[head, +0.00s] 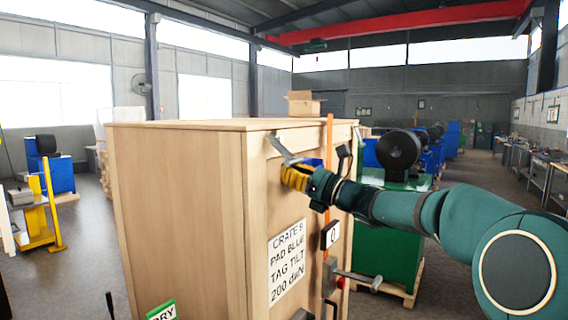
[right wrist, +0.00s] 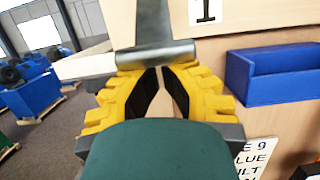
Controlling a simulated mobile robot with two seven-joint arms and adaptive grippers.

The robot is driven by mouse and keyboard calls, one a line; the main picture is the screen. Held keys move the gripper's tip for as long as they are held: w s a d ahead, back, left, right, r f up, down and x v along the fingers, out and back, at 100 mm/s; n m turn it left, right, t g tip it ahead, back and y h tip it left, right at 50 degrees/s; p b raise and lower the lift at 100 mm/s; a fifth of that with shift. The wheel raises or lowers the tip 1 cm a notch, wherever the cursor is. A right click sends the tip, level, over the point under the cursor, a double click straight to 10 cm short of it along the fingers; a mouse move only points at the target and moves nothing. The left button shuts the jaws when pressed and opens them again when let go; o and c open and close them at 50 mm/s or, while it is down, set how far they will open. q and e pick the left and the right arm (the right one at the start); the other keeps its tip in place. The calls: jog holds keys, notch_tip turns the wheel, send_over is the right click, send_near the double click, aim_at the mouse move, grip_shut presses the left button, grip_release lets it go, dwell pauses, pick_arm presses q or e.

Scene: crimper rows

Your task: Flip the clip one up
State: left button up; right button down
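The clip beside the "1" plate shows as a grey metal lever (head: 284,150) on the front of a wooden crate (head: 180,210), near its top. In the right wrist view its crossbar (right wrist: 155,57) lies across my fingertips, with a flat stem beyond it. The "1" plate (right wrist: 206,10) is just above right. My right gripper (head: 294,177), with yellow fingers, is just below the lever; the fingers also show in the wrist view (right wrist: 160,72). They are close together with a narrow gap. The crossbar hides the tips, so their grip is unclear. My left gripper is not in view.
An orange strap (head: 330,150) runs vertically down the crate front, beside a "0" plate (head: 331,235). A lower lever (head: 358,279) sticks out to the right. A green machine (head: 385,255) stands behind.

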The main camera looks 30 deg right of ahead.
aim_at(296, 159)
jog(key=shift+s+d+r, duration=0.25)
jog(key=shift+s+r, duration=0.2)
jog(key=shift+r, duration=0.05)
jog(key=shift+s+d+r+p, duration=0.25)
jog(key=shift+s+r+p, duration=0.25)
jog(key=shift+s+r, duration=0.3)
jog(key=r, duration=0.1)
jog(key=r+p, duration=0.1)
jog(key=r, duration=0.1)
jog(key=shift+s+d, duration=0.2)
jog(key=shift+s, duration=0.15)
